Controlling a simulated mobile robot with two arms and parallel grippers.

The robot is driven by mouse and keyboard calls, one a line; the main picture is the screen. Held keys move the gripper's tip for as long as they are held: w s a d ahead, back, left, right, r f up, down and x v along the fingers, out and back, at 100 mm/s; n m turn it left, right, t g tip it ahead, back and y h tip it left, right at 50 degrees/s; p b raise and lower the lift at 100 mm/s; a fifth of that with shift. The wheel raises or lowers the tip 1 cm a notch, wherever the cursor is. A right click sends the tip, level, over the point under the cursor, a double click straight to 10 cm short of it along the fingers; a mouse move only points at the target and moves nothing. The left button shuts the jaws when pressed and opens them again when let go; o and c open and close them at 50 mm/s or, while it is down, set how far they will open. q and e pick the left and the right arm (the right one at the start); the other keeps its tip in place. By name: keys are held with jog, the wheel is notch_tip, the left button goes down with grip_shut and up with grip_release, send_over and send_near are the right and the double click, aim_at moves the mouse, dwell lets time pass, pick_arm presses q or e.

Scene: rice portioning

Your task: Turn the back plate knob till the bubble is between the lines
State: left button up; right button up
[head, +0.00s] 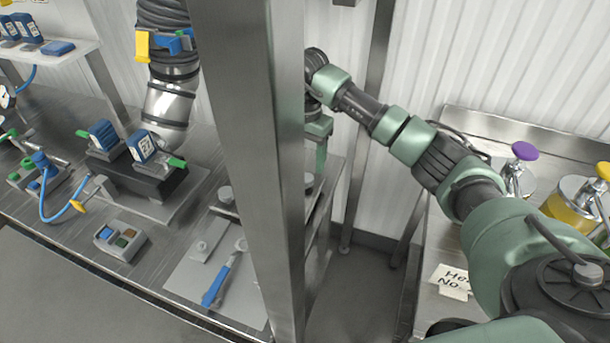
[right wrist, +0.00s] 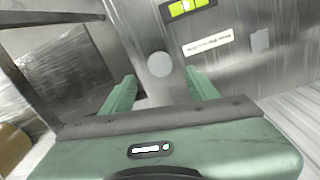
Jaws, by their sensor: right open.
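A round pale grey knob (right wrist: 159,64) shows in the right wrist view on a steel surface, beyond my right gripper (right wrist: 161,82). The gripper's two green fingers are open on either side of the knob in the picture; I cannot tell whether they reach around it. A yellow-green bubble level (right wrist: 187,7) is at the top edge, partly cut off. A light spot shows in it, but its place against the lines is too small to tell. In the head view my right gripper (head: 319,150) is partly hidden behind a steel post. My left gripper is not in view.
The steel post (head: 258,160) stands close beside my right gripper. On the left bench are a light plate (head: 188,276), a blue-handled tool (head: 218,284) and a button box (head: 120,241). A counter with purple-knobbed (head: 524,151) and yellow containers is at the right.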

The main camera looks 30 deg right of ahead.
notch_tip(320, 180, down, 7)
jog(key=shift+a+f+p, duration=0.1)
jog(key=shift+p, duration=0.85)
grip_shut()
